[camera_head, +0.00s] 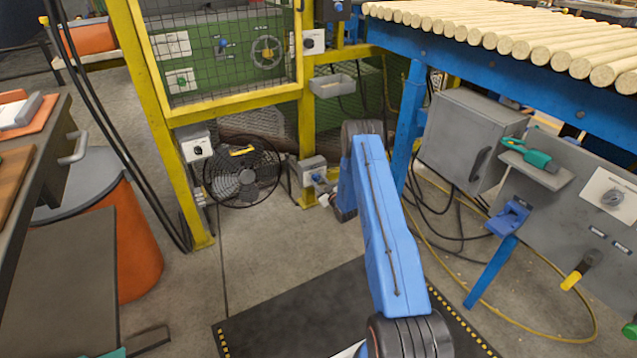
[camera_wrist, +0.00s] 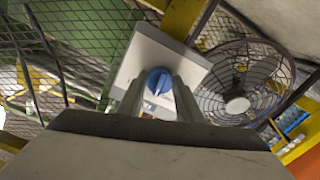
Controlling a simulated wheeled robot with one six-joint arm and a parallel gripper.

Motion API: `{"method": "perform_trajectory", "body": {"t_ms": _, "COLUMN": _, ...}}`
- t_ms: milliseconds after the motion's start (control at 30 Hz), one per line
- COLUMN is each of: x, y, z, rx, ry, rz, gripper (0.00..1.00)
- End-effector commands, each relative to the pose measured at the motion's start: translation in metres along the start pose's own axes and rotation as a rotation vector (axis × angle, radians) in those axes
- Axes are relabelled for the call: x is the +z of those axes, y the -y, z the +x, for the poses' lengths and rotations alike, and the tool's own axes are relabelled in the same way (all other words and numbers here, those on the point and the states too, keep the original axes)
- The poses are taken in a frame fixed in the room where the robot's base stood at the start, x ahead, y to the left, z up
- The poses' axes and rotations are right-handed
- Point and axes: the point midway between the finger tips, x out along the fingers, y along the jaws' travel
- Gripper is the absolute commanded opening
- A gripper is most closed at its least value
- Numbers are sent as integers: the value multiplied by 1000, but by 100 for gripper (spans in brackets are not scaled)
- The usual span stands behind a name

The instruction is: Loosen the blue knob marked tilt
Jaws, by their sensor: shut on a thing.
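The blue knob (camera_wrist: 158,80) is on the face of a pale grey box (camera_wrist: 155,52) in the wrist view. My gripper (camera_wrist: 157,88) reaches up from below with its two grey fingers on either side of the knob, shut on it. A small mark shows just below the knob, too small to read. In the head view the grey box (camera_head: 313,165) sits low on a yellow post. My blue arm reaches up to it and hides most of my gripper there.
A black floor fan (camera_head: 243,172) stands left of the box, with a yellow mesh guard frame (camera_head: 185,110) above. A grey cabinet (camera_head: 466,142) and blue conveyor legs (camera_head: 410,125) stand to the right. Cables and a yellow hose lie on the floor.

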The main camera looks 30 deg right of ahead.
Motion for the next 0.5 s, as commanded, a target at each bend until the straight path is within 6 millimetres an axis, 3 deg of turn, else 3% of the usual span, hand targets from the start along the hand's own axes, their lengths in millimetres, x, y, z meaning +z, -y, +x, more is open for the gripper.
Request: {"method": "perform_trajectory", "body": {"t_ms": 500, "x": 0, "y": 0, "z": -1, "rx": -1, "ry": 0, "rz": -458, "gripper": 10}}
